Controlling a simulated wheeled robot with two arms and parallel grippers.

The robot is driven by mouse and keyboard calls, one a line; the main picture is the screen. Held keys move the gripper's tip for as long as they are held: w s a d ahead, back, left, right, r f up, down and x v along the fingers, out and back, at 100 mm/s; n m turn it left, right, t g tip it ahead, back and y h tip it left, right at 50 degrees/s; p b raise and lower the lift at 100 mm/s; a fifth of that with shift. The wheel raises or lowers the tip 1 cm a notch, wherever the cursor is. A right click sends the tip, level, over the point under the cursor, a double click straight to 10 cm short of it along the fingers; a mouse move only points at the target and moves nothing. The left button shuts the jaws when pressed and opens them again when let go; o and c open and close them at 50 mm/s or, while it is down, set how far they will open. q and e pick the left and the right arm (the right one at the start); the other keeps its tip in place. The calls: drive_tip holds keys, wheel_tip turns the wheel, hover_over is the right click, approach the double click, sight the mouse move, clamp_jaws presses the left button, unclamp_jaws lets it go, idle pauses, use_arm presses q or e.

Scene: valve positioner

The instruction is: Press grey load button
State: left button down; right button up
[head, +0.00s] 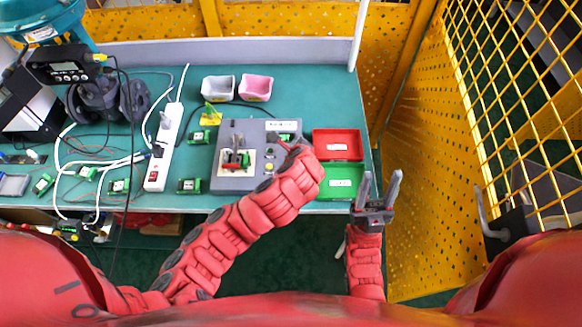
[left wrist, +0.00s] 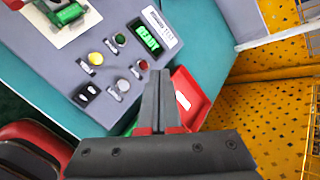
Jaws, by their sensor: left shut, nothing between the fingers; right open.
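The panel carries a grey button (left wrist: 124,85), a red button (left wrist: 142,65), a yellow button (left wrist: 96,58), a dark green button (left wrist: 120,38) and a black switch (left wrist: 88,93). My left gripper (left wrist: 159,73) is shut and empty, its tips just right of the red and grey buttons in the picture; contact is not visible. In the head view the left arm hides part of the panel. My right gripper (head: 378,180) is open and empty, right of the table.
A red tray (head: 338,144) and a green tray (head: 342,182) lie right of the box. A white power strip (head: 163,150), cables and several small green parts lie to the left. Two small bins (head: 218,88) (head: 256,88) stand behind. Yellow fencing (head: 430,180) borders the right.

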use_arm(q)
drive_tip(key=shift+s+a+r+y, duration=0.3)
drive_tip(key=shift+s+y, duration=0.1)
drive_tip(key=shift+f, duration=0.1)
drive_tip(key=shift+f+b, duration=2.75)
drive_tip(key=shift+f, duration=1.6)
drive_tip(key=shift+f+b, duration=0.4)
